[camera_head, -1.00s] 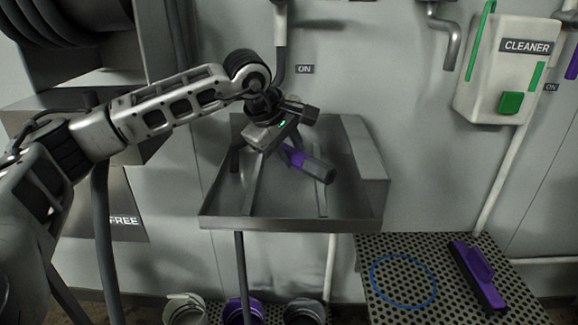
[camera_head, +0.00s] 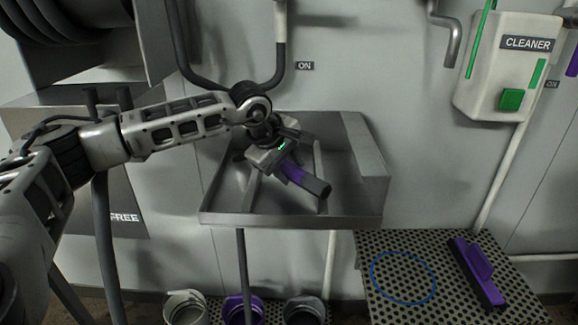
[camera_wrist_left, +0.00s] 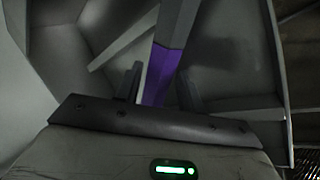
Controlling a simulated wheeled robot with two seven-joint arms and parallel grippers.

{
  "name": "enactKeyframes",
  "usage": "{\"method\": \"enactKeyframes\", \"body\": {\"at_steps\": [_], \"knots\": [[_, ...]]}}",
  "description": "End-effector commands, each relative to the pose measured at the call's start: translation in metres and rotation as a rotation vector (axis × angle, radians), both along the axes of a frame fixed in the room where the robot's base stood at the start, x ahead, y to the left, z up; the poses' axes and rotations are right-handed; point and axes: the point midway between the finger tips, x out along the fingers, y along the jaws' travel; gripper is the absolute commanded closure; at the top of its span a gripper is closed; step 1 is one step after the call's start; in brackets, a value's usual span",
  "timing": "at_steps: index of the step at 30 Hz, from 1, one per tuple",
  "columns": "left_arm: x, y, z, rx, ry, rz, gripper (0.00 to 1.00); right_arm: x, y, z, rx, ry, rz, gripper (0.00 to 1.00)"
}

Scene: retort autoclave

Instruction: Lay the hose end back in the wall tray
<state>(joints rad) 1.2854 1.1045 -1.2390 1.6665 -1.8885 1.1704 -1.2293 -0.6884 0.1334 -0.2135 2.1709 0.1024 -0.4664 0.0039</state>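The hose end has a purple sleeve and a grey tip (camera_head: 315,187). My left gripper (camera_head: 284,166) is shut around the purple part, and the tip points toward the lower right. The steel wall tray (camera_head: 290,222) is right beneath and around it; I cannot tell whether the hose end touches the tray floor. In the left wrist view the purple sleeve (camera_wrist_left: 160,77) lies between the two fingers, with the tray wall (camera_wrist_left: 270,60) to the right. My right gripper is not in view.
A cleaner dispenser (camera_head: 506,70) hangs on the wall at right. A perforated table (camera_head: 400,245) below right carries a blue ring (camera_head: 403,299) and a purple squeegee (camera_head: 476,270). Several buckets (camera_head: 243,310) stand below the tray. A dark hose (camera_head: 180,60) loops on the wall behind my arm.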

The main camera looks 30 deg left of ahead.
Motion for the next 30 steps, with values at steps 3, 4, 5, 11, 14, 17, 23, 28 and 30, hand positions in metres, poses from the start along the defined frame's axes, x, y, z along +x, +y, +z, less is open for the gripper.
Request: {"method": "enactKeyframes", "body": {"at_steps": [3,4,5,11,14,17,23,28,30], "knots": [[0.0,0.0,0.001,0.0,0.0,0.0,0.49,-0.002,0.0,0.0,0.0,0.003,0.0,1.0],[0.0,0.0,0.001,0.0,0.0,0.0,0.49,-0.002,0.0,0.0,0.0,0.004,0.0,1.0],[0.0,0.0,0.001,0.0,0.0,0.0,0.49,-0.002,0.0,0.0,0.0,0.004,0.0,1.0],[0.0,0.0,0.005,0.0,-0.001,0.0,0.49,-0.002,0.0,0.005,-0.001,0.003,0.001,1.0],[-0.003,0.001,0.013,-0.001,-0.003,0.001,0.49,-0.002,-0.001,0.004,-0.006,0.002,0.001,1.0],[-0.013,0.002,0.028,-0.001,-0.004,0.001,0.49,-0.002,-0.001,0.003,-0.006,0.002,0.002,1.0],[-0.035,0.006,0.067,-0.001,-0.005,0.001,0.49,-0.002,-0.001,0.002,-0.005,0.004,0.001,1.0],[-0.05,0.008,0.093,-0.001,-0.002,0.001,0.49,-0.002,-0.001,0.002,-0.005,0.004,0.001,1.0],[-0.054,0.009,0.1,0.0,-0.003,0.0,0.49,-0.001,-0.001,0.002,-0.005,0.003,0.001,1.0]]}}
